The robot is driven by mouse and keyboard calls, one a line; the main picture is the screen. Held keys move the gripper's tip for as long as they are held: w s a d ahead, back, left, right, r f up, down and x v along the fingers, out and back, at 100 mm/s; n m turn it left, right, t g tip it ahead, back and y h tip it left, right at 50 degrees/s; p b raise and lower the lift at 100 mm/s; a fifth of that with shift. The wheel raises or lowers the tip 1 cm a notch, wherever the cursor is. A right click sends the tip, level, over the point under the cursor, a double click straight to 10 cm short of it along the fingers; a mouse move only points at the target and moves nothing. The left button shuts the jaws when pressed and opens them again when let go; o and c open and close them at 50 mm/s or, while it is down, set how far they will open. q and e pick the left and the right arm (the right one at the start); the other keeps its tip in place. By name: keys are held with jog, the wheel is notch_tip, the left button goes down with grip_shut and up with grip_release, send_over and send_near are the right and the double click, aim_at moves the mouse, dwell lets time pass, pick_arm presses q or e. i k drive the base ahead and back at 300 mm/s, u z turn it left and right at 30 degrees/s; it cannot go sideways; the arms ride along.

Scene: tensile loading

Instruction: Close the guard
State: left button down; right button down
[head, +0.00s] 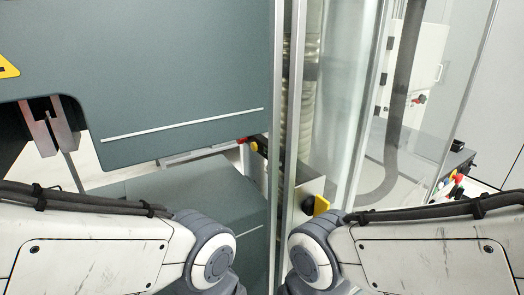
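The guard is a clear panel (340,110) with upright metal edge strips (287,110), standing in the middle and right of the head view. It looks swung out from the grey-green machine front (150,75), but its exact angle is hard to judge. A yellow part (320,205) sits low beside the metal strip. My left and right arms come in along the bottom, and their wrist ends reach towards the middle, below the panel's edge. Both grippers are out of the picture, so their fingers and any contact with the guard are hidden.
Metal test grips (52,130) show in the machine's opening at far left. A red and yellow part (247,142) lies just left of the metal strip. A dark box with coloured knobs (455,178) stands at right, behind the clear panel. A dark hose (405,80) hangs there.

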aim_at(294, 198)
jog(key=u, duration=0.95)
jog(key=k, duration=0.6)
jog(key=z, duration=0.65)
